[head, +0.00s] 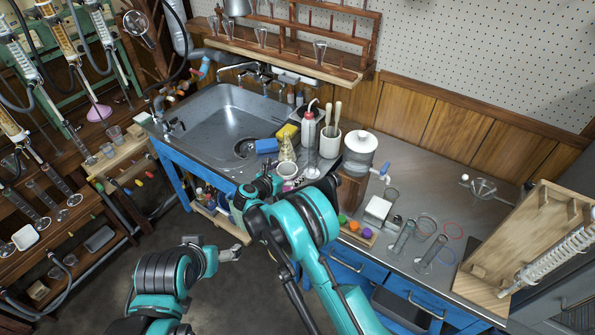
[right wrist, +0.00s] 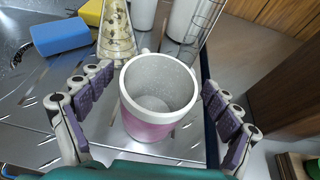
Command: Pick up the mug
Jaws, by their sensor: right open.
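The mug (right wrist: 152,124) is white with a pink lower band and looks empty inside. It stands upright on the steel counter by the sink, and a small part of its handle shows behind the rim. In the head view the mug (head: 288,170) is partly hidden by my right arm. My right gripper (right wrist: 157,82) is open, with one finger on each side of the mug and visible gaps to both. In the head view my right gripper (head: 272,183) is at the counter's front edge. My left gripper (head: 232,253) is low over the floor, away from the mug; its opening is unclear.
A blue sponge (head: 266,146) and yellow sponge (head: 287,131) lie by the sink (head: 222,113).

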